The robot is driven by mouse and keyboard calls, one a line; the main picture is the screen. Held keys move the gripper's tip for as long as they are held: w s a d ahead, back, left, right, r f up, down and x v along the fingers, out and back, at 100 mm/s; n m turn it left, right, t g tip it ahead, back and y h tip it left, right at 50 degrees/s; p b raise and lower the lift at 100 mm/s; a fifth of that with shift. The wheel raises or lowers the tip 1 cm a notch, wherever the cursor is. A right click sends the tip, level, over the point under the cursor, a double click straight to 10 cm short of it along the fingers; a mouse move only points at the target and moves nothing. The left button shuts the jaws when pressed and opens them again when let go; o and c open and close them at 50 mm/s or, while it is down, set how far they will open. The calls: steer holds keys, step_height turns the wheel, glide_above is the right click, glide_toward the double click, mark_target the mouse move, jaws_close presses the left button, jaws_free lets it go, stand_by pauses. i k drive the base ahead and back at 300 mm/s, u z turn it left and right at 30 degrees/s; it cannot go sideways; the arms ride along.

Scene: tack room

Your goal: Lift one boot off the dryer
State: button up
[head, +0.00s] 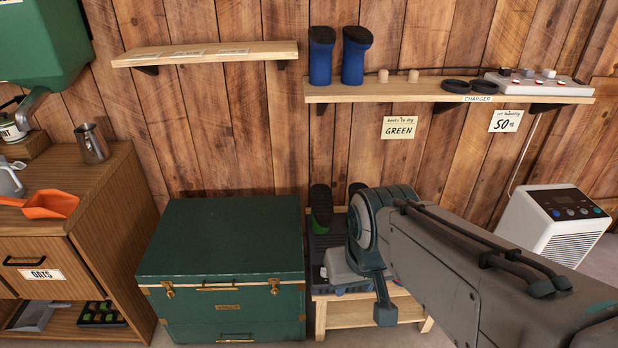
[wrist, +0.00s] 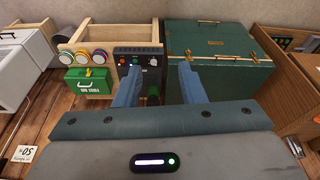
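The dryer, a dark unit (head: 318,243), stands on a low wooden bench beside the green trunk, partly hidden behind my arm. A green boot with a dark sole (head: 321,206) stands sole-up on it. A second dark sole top (head: 356,188) shows to its right, mostly hidden by my arm. In the wrist view the dryer's panel (wrist: 139,60) with knobs and lights shows beyond my gripper (wrist: 160,68). My gripper's blue fingers are apart. A dark green piece (wrist: 153,94), perhaps part of a boot, shows low between them; I see nothing gripped.
Two blue boots (head: 338,56) stand sole-up on the wall shelf (head: 390,93). The green trunk (head: 222,255) stands left of the bench, a white dehumidifier (head: 555,225) to the right. A green box (wrist: 88,81) and several ribbon rolls sit by the dryer.

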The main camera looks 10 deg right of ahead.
mark_target(321, 194)
steer(key=z, duration=0.1)
steer(key=i, duration=1.35)
steer(key=z, duration=0.15)
